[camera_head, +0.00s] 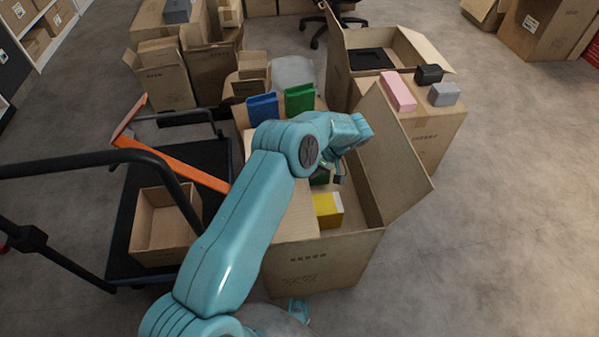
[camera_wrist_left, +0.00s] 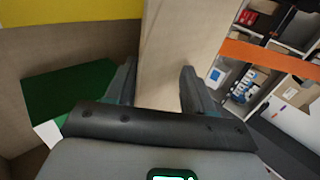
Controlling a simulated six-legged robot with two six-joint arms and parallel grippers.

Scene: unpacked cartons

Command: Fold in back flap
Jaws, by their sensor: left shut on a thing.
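The open carton (camera_head: 316,265) stands upright in the middle of the head view. Its right flap (camera_head: 393,155) stands up and leans outward. A yellow box (camera_head: 327,210) and a partly hidden green box lie inside. In the wrist view, a cardboard flap (camera_wrist_left: 180,45) runs between the fingers of my left gripper (camera_wrist_left: 157,88), which is shut on it. A green box (camera_wrist_left: 70,90) and a yellow box (camera_wrist_left: 65,20) lie to the left of this flap. In the head view my left arm covers the carton's left and back parts, so I cannot tell which flap is held.
A black cart (camera_head: 120,228) with a small open carton (camera_head: 166,222) and an orange bar (camera_head: 185,172) stands at the left. A closed carton (camera_head: 432,128) with pink and dark boxes on top stands behind right. The floor at the right is clear.

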